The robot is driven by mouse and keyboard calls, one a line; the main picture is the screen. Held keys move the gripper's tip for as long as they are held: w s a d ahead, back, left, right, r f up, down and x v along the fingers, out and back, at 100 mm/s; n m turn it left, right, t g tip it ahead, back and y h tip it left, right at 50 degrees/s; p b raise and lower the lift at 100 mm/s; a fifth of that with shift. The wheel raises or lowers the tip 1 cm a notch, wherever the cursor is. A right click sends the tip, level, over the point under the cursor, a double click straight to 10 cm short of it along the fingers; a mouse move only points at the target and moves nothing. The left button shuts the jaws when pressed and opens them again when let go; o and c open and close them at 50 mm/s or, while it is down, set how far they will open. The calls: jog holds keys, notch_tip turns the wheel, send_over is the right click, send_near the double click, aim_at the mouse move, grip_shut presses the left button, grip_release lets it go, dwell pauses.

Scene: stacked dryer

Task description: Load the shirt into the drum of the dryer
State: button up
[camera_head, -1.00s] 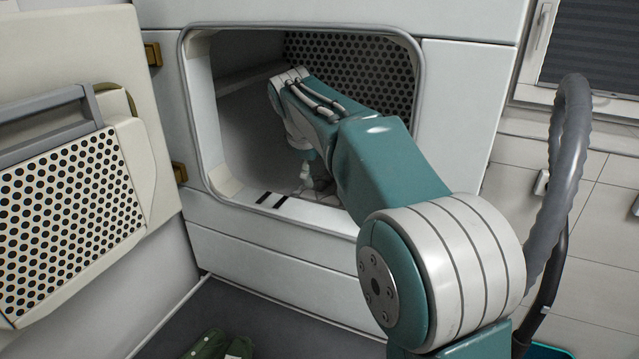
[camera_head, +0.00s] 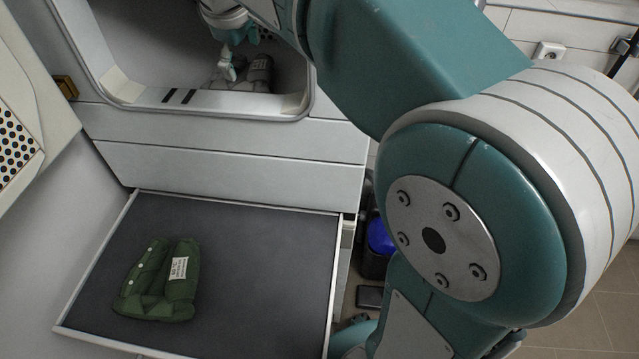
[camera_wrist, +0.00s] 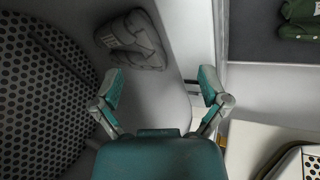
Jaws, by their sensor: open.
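A grey folded garment (camera_head: 259,73) lies on the floor of the dryer drum (camera_head: 140,45), just inside the opening. It also shows in the wrist view (camera_wrist: 134,40), ahead of my fingers and apart from them. A green folded shirt (camera_head: 165,280) with a white label lies flat on the pulled-out shelf below; part of it shows at the top right of the wrist view (camera_wrist: 298,20). My gripper (camera_wrist: 160,88) is inside the drum opening, fingers spread and nothing between them.
The dryer door (camera_head: 20,140) with its perforated panel stands open at the left. The drum's lower rim (camera_head: 215,103) is a raised sill under my gripper. The dark shelf (camera_head: 260,260) is clear right of the green shirt. A bin with blue (camera_head: 380,238) stands beyond the shelf.

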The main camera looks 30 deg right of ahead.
jog(key=s+d+f+m+y, duration=0.1)
jog(key=s+f+m, duration=0.3)
jog(key=s+f, duration=0.3)
jog(key=s+d+f+m+t, duration=0.1)
jog(key=s+f+m, duration=0.3)
jog(key=s, duration=1.2)
notch_tip(320, 180, down, 3)
jog(key=shift+d+r+y, duration=0.1)
jog(key=shift+d+y, duration=0.25)
jog(key=shift+y, duration=0.05)
dwell(0.4)
